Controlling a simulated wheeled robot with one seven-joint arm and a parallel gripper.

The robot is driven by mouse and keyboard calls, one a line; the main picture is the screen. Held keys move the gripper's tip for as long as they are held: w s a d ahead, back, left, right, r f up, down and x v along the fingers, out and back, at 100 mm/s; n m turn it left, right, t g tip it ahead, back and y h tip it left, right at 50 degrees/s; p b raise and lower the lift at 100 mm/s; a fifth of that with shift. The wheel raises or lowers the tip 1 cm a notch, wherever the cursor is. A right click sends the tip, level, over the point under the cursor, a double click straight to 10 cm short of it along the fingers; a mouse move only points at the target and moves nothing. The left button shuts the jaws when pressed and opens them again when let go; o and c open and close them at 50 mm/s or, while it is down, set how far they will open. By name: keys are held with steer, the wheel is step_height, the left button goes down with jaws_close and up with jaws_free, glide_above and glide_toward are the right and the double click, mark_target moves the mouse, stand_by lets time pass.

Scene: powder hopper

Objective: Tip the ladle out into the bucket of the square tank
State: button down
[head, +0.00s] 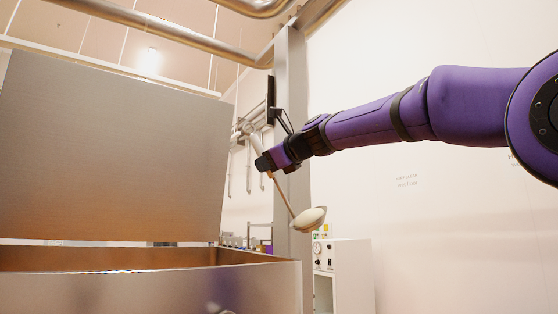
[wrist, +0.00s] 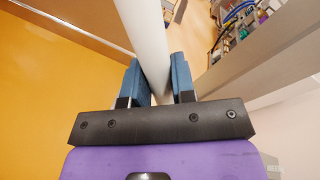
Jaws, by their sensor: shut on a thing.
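My gripper (head: 266,162) is shut on the ladle's handle, and the pale handle (wrist: 146,45) runs between the blue fingers (wrist: 157,84) in the wrist view. The ladle (head: 309,220) hangs down to the right from my gripper. Its bowl faces up, roughly level, and a pale heap shows in it. The square steel tank (head: 150,290) stands at the lower left with its large lid (head: 115,150) raised. In the head view the ladle bowl appears just right of and above the tank's near right corner. The bucket inside cannot be made out; the front wall hides the tank's floor.
A grey post (head: 291,130) stands behind my gripper. A white cabinet with dials (head: 343,256) is at the lower right. Steel pipes (head: 170,38) run overhead. Hanging tools and small items are behind the tank.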

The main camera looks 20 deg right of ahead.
steer(key=s+a+f+n+h, duration=0.2)
steer(key=a+f+n, duration=0.5)
steer(key=f, duration=0.2)
steer(key=shift+s+f+h, duration=0.15)
steer(key=shift+f+h, duration=0.15)
steer(key=shift+f, duration=0.1)
stand_by(0.5)
